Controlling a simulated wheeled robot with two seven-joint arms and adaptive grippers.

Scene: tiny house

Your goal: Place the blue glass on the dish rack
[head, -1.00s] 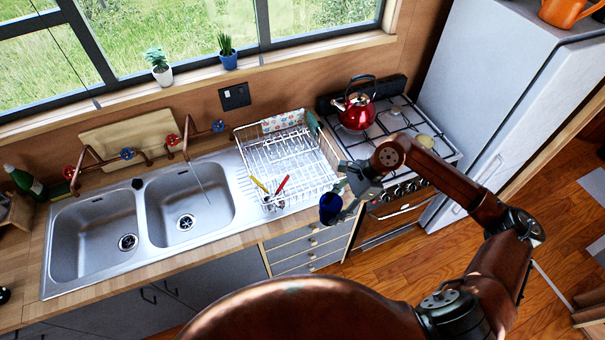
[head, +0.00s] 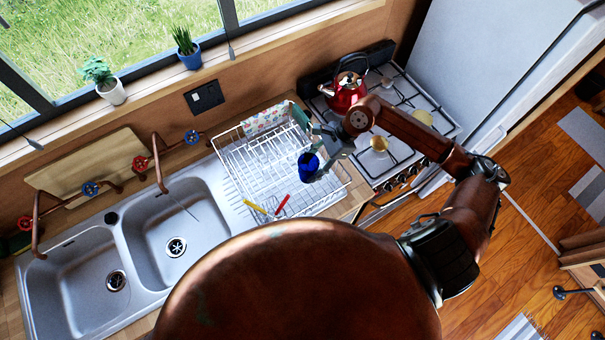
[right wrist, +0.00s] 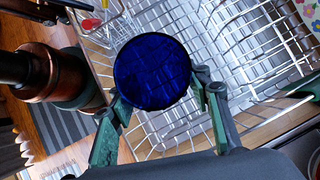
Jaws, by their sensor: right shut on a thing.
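The blue glass (head: 307,163) is held in my right gripper (head: 318,160), over the right part of the white wire dish rack (head: 237,158) in the head view. In the right wrist view the glass (right wrist: 152,71) shows its round end between the two green-grey fingers of the right gripper (right wrist: 158,92), with the rack (right wrist: 240,60) behind it. The gripper is shut on the glass. The gap between the glass and the rack is hard to judge. My left gripper is out of view.
Red and yellow utensils (head: 282,204) stand at the rack's front. The double sink (head: 165,240) is to the left. A red kettle (head: 345,92) sits on the stove (head: 400,120) to the right. Much of the rack's wire floor looks clear.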

